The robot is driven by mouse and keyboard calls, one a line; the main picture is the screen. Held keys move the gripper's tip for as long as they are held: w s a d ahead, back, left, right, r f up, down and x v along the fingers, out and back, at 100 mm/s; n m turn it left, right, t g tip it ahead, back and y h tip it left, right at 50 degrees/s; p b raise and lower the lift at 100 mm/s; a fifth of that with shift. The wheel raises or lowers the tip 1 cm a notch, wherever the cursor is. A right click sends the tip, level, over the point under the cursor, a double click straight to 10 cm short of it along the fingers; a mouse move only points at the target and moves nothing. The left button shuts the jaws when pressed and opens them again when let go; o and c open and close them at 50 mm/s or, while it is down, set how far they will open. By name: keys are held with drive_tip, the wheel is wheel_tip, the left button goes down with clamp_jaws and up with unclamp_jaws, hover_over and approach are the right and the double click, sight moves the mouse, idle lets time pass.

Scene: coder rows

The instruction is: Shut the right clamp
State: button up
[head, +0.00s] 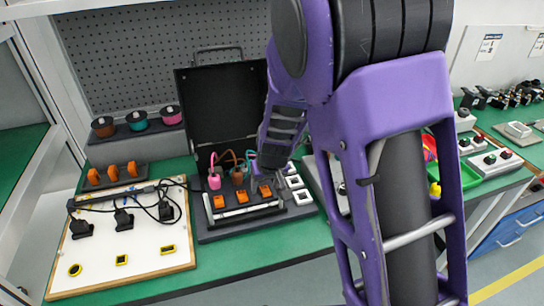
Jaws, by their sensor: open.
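An open black case (220,105) stands on the green bench. In its base is a row of three orange blocks, which look like clamps. The right clamp (265,190) is the rightmost one, close below my gripper; whether its lever is up or down is too small to tell. The middle clamp (242,196) and the left clamp (218,201) sit beside it.
A pale board (130,240) with black plugs and yellow sockets lies left of the case. Spools (138,121) and a rack of orange pieces (113,174) stand behind it. White frames (298,188) edge the case's right side. My arm covers much of the right bench.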

drive_tip(key=shift+w+p+v, duration=0.15)
drive_tip(key=shift+p+v, duration=0.75)
drive_tip(key=shift+v, duration=0.35)
drive_tip(key=shift+w+p+v, duration=0.1)
drive_tip(key=shift+p+v, duration=0.75)
drive_tip(key=shift+v, duration=0.45)
drive_tip(key=p+v, duration=0.4)
drive_tip(key=v, duration=1)
drive_tip(key=shift+r, duration=0.2)
drive_tip(key=shift+s+d+r, duration=0.1)
